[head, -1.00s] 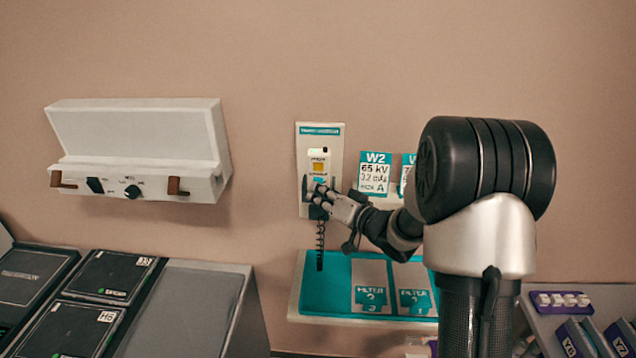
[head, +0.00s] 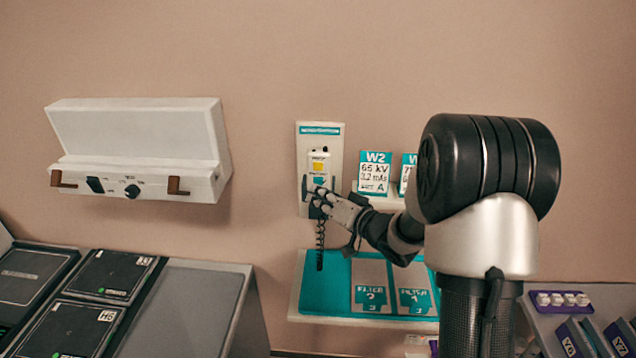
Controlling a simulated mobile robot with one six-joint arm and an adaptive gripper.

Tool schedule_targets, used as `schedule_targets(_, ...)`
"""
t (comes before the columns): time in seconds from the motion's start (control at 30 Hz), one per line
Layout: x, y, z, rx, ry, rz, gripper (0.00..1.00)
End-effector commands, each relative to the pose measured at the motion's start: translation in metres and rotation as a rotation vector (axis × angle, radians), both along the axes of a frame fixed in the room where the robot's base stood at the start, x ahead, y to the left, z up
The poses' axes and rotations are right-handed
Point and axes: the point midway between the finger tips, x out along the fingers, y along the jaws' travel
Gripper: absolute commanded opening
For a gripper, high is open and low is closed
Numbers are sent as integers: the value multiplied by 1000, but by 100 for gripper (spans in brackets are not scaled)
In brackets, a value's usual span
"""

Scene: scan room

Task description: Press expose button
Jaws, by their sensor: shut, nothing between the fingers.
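A white handset with a yellow label (head: 319,163) hangs on a pale wall panel (head: 335,137) with a teal header strip, in the middle of the head view. A coiled black cord (head: 320,235) hangs below it. My gripper (head: 310,190) is shut and empty, at the lower part of the handset, and covers that part. I cannot tell whether the fingertips touch it. No separate expose button can be made out; part of the handset front is hidden by my gripper.
A W2 card (head: 375,172) is on the wall right of the panel. A teal tray (head: 325,290) with filter plates lies below. A white wall box (head: 140,150) with knobs is at left. Dark cassettes (head: 110,275) lie lower left; a purple rack (head: 562,301) is lower right.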

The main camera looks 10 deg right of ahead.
Motion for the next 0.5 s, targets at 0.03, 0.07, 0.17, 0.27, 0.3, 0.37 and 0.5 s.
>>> schedule_targets(0.03,-2,1,1,0,-1,-1,0)
schedule_targets(0.07,-2,1,1,0,-2,0,0)
schedule_targets(0.17,-3,1,1,0,-2,0,0)
schedule_targets(0.27,-3,1,1,0,-2,0,0)
schedule_targets(0.3,-3,1,1,0,-2,0,0)
schedule_targets(0.37,-3,1,1,0,-2,0,0)
schedule_targets(0.5,-13,4,0,2,-1,1,0)
